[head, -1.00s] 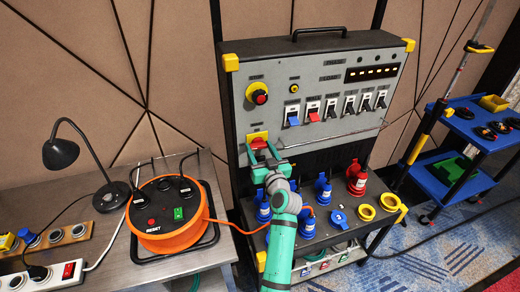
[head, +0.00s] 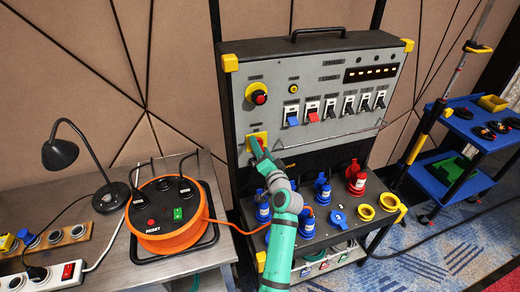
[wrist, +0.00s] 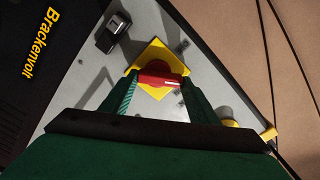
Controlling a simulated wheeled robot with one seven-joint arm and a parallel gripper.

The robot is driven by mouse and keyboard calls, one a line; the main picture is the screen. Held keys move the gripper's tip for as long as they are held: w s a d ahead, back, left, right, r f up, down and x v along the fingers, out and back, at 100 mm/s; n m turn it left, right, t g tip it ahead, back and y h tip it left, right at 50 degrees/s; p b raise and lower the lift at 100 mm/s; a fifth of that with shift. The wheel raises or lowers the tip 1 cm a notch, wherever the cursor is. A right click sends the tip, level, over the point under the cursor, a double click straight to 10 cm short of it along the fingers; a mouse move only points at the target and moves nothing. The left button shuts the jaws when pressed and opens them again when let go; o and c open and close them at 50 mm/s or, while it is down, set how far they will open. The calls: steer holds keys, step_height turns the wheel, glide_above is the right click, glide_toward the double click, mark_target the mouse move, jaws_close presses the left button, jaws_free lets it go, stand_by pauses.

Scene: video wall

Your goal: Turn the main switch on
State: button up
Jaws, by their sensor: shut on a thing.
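The main switch is a red rotary handle (wrist: 158,80) on a yellow plate (wrist: 154,54), on the lower left of the grey panel. In the wrist view the red handle sits between the two fingers of my gripper (wrist: 158,88), which is shut on it. In the head view my gripper (head: 258,150) is at the switch and hides most of the red handle; part of the yellow plate (head: 263,137) shows. The handle is turned slantwise to the panel edges in the wrist view.
Above are a red and yellow stop button (head: 259,97) and a row of breakers (head: 330,112). A metal rail (head: 330,135) runs right of the switch. Below is a shelf with blue and red plugs (head: 356,180). An orange cable reel (head: 165,215) stands on the left table.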

steer(key=m, duration=0.7)
steer(key=shift+w+d, duration=0.1)
steer(key=shift+w, duration=0.05)
steer(key=shift+d, duration=0.1)
steer(key=shift+d+f, duration=0.1)
steer(key=shift+d, duration=0.15)
steer(key=shift+a, duration=0.1)
steer(key=o, duration=1)
steer(key=shift+a, duration=0.1)
steer(key=shift+o, duration=0.2)
